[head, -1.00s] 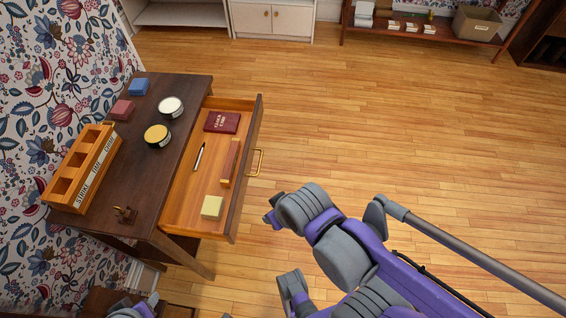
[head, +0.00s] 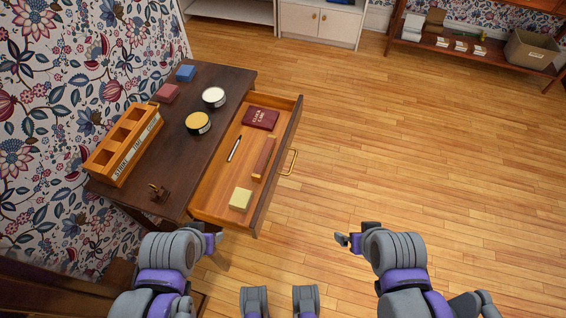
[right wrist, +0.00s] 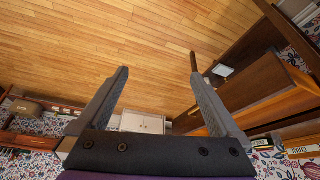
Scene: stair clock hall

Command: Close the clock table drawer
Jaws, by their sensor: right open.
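The clock table (head: 190,135) is dark wood and stands against the left wall in the head view. Its drawer (head: 215,190) is pulled out to the right, with a brass handle (head: 290,162) on the front. My left gripper (head: 213,242) is near the table's near end; its fingers are mostly hidden by its own wrist. My right gripper (head: 347,241) is over the floor, right of and nearer than the drawer front, apart from it. In the right wrist view my right gripper (right wrist: 158,76) is open and empty, with brown table woodwork (right wrist: 255,85) beyond the right finger.
The drawer holds a red book (head: 261,118), a pen (head: 234,148), a wooden bar (head: 264,158) and a yellow block (head: 240,199). Tins, small boxes, a slotted wooden rack (head: 125,145) and a stamp are on the tabletop. The floor (head: 400,150) right of the drawer is clear.

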